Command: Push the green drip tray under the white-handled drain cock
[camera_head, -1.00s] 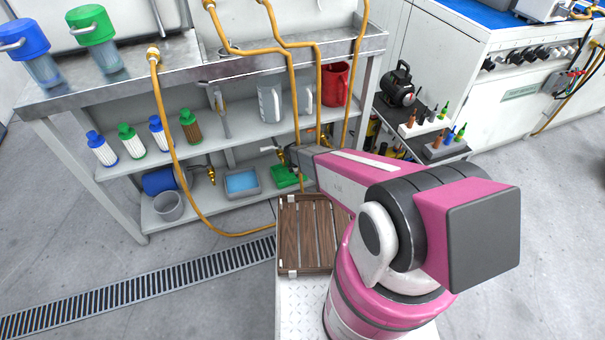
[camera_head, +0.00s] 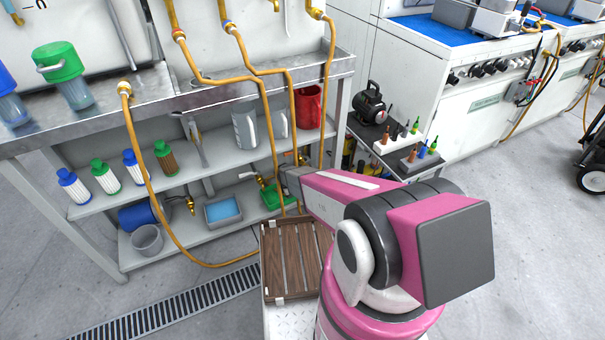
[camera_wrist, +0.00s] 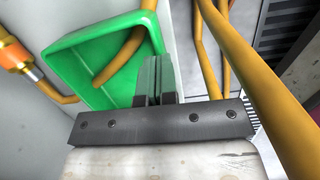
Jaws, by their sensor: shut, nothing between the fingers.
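The green drip tray (camera_head: 271,199) stands on the lower shelf, partly hidden by my arm and a hose. My gripper (camera_wrist: 157,78) is shut and empty in the wrist view, its fingertips overlapping the near right side of the tray (camera_wrist: 75,65); contact is hard to tell. In the head view the fingers are hidden by my arm. A brass cock with a pale handle (camera_head: 248,176) hangs just left of and behind the tray. Another brass cock (camera_head: 191,205) hangs further left. Handle colours are small to read.
A grey tray with blue content (camera_head: 223,224) sits left of the green tray. Orange hoses (camera_wrist: 262,100) run close to the gripper on the right. An orange fitting (camera_wrist: 14,54) is at left. A wooden slatted crate (camera_head: 276,262) lies in front.

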